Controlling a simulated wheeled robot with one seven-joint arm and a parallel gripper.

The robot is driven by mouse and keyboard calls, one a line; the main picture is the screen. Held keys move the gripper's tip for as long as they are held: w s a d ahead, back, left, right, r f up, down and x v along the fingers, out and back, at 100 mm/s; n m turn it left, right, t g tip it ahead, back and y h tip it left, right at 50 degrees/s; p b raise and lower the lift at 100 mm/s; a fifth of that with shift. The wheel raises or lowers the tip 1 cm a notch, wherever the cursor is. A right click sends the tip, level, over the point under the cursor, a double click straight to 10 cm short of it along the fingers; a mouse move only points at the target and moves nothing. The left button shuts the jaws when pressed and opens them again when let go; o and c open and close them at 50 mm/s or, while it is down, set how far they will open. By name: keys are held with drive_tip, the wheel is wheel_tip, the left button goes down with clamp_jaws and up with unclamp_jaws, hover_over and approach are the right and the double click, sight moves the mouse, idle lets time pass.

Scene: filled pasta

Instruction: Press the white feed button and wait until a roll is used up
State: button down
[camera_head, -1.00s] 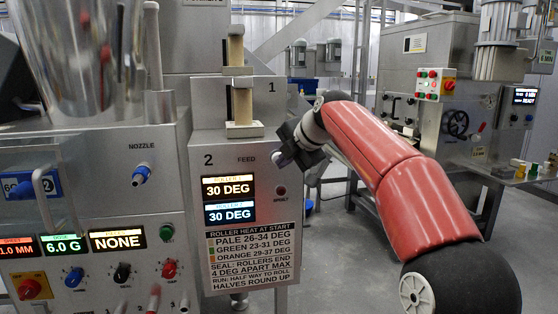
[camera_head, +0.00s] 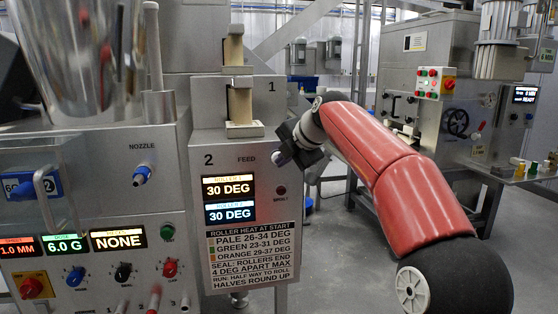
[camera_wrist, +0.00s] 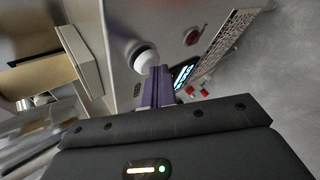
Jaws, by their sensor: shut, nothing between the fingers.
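The white feed button (camera_wrist: 145,60) is a round white knob on the grey panel in the wrist view. In the head view its place is beside the FEED label, at the dark end of my gripper (camera_head: 284,154). My gripper's purple fingers (camera_wrist: 157,85) are shut and empty, with their tips right at the button; I cannot tell whether they touch it. Two pale rolls, an upper one (camera_head: 234,48) and a lower one (camera_head: 240,104), stand on the machine above the panel. Two panel displays (camera_head: 229,200) both read 30 DEG.
A small dark red button (camera_head: 281,190) sits below the feed label. A roller heat notice (camera_head: 252,243) is under the displays. A nozzle machine (camera_head: 95,210) with knobs stands at left, its display reading NONE. Another machine (camera_head: 440,110) stands at right, with open floor between.

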drive_tip(key=shift+s+f, duration=0.1)
drive_tip(key=shift+s, duration=0.05)
drive_tip(key=shift+s+d+b, duration=0.25)
drive_tip(key=shift+s+b, duration=0.4)
drive_tip(key=shift+b, duration=0.15)
drive_tip(key=s+b, duration=0.2)
drive_tip(key=s+d+b, duration=0.1)
drive_tip(key=s+b, duration=0.1)
drive_tip(key=shift+s+d, duration=0.2)
drive_tip(key=shift+s, duration=0.2)
